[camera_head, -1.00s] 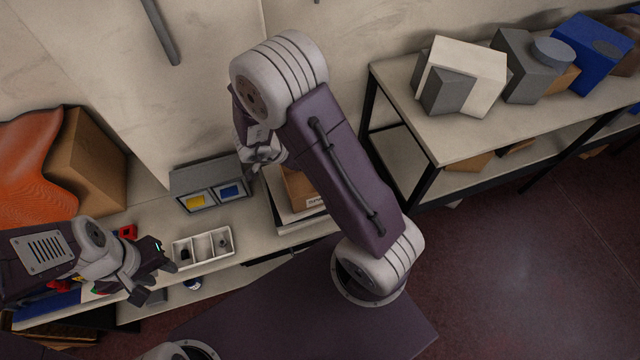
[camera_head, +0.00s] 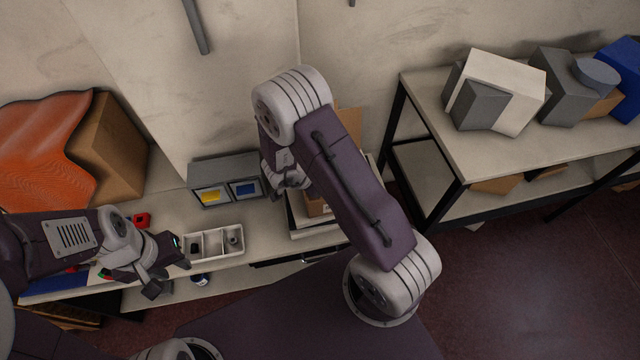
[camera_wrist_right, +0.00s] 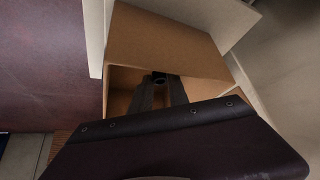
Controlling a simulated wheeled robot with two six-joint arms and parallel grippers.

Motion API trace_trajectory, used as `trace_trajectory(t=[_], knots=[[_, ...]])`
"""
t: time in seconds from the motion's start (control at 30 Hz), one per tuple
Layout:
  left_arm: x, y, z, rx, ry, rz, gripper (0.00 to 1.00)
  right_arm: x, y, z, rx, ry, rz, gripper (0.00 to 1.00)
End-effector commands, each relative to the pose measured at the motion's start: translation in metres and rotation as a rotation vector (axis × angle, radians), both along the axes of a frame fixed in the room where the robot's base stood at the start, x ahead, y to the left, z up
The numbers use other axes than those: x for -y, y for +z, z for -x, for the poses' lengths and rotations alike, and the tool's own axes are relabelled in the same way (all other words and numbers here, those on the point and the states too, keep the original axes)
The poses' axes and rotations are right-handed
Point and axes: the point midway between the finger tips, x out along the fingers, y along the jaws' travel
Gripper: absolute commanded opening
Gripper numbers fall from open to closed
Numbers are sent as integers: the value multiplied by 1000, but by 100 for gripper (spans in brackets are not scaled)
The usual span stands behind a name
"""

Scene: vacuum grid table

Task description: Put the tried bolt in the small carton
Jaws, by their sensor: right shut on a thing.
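The small carton (camera_wrist_right: 165,40) is brown and open in the right wrist view, with its dark inside showing. In the head view only parts of the carton (camera_head: 318,207) show behind my right arm. My right gripper (camera_wrist_right: 160,84) is shut on a small dark piece, seemingly the bolt (camera_wrist_right: 158,76), at the carton's opening. I cannot tell how deep it is; most of the bolt is hidden between the fingers. In the head view the right fingers are hidden. My left gripper (camera_head: 168,268) is open and empty, left of the white tray (camera_head: 217,257).
The tray has compartments with a dark piece and a grey round piece. A grey box with yellow and blue panels (camera_head: 226,170) stands behind it. A large brown box (camera_head: 112,150) and orange sheet (camera_head: 40,150) are at left. A shelf (camera_head: 460,145) with blocks is at right.

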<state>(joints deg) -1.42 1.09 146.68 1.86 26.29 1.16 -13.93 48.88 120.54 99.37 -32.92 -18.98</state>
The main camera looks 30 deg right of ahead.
Motion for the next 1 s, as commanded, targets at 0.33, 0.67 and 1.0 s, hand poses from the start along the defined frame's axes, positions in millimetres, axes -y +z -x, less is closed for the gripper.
trace_trajectory(t=[0.33, 0.67, 1.0], knots=[[0, 0, 0, 0, 0, 0, 36, 0, -2, 0, 1, 1, 0, 40], [0, 1, 0, 0, 0, 0, 36, 0, 0, 0, 1, 1, 0, 43], [0, 26, 0, 0, 0, 0, 36, -37, 67, 13, 4, 4, -3, 43]])
